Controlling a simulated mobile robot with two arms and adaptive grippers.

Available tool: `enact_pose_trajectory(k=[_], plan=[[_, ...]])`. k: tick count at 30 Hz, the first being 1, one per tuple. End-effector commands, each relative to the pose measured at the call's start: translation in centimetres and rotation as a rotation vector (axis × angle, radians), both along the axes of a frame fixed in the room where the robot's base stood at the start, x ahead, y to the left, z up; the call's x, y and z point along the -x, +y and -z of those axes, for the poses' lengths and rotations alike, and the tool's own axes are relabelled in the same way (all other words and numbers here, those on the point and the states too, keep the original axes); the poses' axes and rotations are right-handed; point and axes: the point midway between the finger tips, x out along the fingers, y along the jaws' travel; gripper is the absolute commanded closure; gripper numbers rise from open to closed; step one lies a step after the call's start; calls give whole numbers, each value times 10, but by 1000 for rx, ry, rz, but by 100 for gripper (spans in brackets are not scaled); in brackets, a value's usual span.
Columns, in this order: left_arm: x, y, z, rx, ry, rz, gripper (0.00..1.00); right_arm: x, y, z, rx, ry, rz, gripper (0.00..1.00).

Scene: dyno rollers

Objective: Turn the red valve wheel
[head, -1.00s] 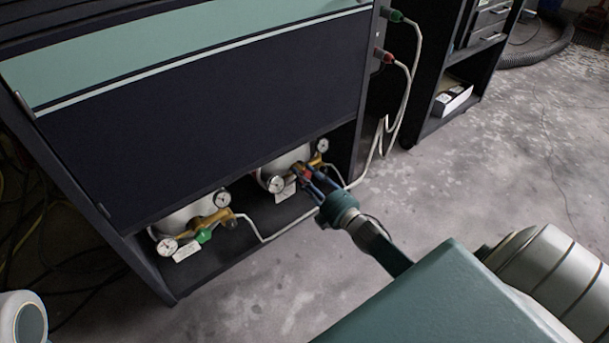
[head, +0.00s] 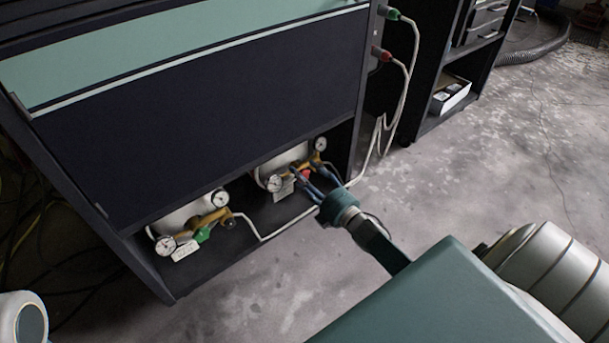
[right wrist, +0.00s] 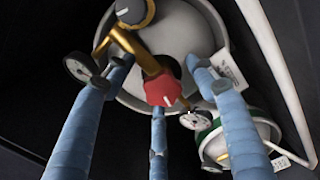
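The red valve wheel (head: 305,175) is on the brass fitting of the rear white gas cylinder (head: 287,157), low inside the dark cabinet. In the right wrist view the red wheel (right wrist: 163,88) sits between my right gripper's blue fingers. My right gripper (head: 309,182) reaches in from the right and is open. In the wrist view its fingers (right wrist: 158,92) stand spread around the wheel, with gaps at the left and right. The middle finger's tip is just below the wheel; whether it touches is unclear. My left gripper is not in view.
A nearer cylinder (head: 187,212) with a green valve (head: 203,235) stands to the left. Gauges (head: 274,184) and a white pipe (head: 265,237) are close to the fingers. The cabinet panel (head: 200,120) overhangs the valves. The floor (head: 440,190) at right is clear.

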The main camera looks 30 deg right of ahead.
Motion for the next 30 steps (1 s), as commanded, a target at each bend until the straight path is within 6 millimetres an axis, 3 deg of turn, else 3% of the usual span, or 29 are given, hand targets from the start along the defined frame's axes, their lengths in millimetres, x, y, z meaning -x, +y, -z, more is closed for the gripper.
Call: enact_pose_trajectory(k=[8,21,30], plan=[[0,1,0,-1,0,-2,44,11,1,0,-1,-1,-3,44],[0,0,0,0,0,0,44,97,-7,0,-1,1,1,44],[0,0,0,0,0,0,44,120,-10,-1,0,-2,1,44]])
